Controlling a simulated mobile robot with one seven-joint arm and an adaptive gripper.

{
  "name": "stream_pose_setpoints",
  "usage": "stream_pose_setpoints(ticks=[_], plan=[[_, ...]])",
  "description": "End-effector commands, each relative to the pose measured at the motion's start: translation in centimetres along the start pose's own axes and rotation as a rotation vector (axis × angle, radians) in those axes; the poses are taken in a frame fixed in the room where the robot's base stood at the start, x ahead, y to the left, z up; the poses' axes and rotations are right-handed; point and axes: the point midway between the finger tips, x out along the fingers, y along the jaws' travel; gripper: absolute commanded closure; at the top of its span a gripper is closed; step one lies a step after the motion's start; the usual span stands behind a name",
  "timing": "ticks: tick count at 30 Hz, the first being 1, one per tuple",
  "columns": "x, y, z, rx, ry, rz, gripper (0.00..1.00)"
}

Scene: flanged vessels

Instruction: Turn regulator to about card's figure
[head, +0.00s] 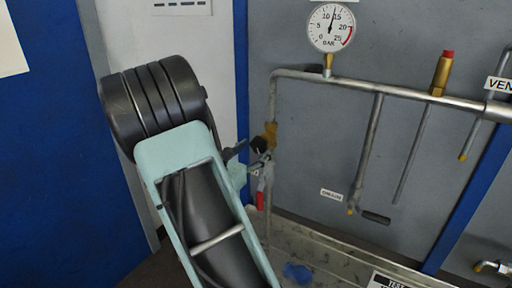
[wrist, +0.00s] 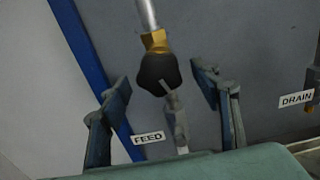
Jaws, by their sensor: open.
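The regulator's black knob (wrist: 158,72) sits below a brass fitting (wrist: 156,41) on the feed pipe. It also shows in the head view (head: 259,145), partly hidden by my gripper. My gripper (wrist: 165,90) is open, with one finger on each side of the knob and visible gaps to both. How deep the knob lies between the fingers I cannot tell. The round gauge (head: 331,27) reads in BAR, 0 to 25; its needle points nearly straight up, between 10 and 15. A card with "TEST" (head: 393,282) is cut off at the bottom edge; its figure is not readable.
A FEED label (wrist: 148,138) and a DRAIN label (wrist: 296,98) flank the lower pipe. A red handle (head: 260,200) hangs below the regulator. A brass valve with red top (head: 442,73) stands on the horizontal pipe (head: 400,91). A blue object (head: 297,272) lies low down.

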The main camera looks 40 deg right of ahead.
Motion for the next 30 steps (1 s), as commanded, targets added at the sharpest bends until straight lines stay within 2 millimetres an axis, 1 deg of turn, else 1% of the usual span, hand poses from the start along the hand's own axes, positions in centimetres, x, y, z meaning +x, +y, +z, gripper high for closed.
stream_pose_setpoints(ticks=[1,4,12,23,26,30], plan=[[0.44,-0.04,0.06,0.000,0.000,-0.001,0.43],[0.83,0.01,0.05,0.000,-0.001,0.000,0.43],[0.90,0.00,0.01,0.000,-0.001,0.000,0.44],[0.88,0.00,0.02,0.000,-0.001,0.000,0.83],[0.87,0.00,-0.05,0.005,-0.001,0.000,0.84],[0.87,0.03,-0.39,0.059,-0.002,0.000,0.84]])
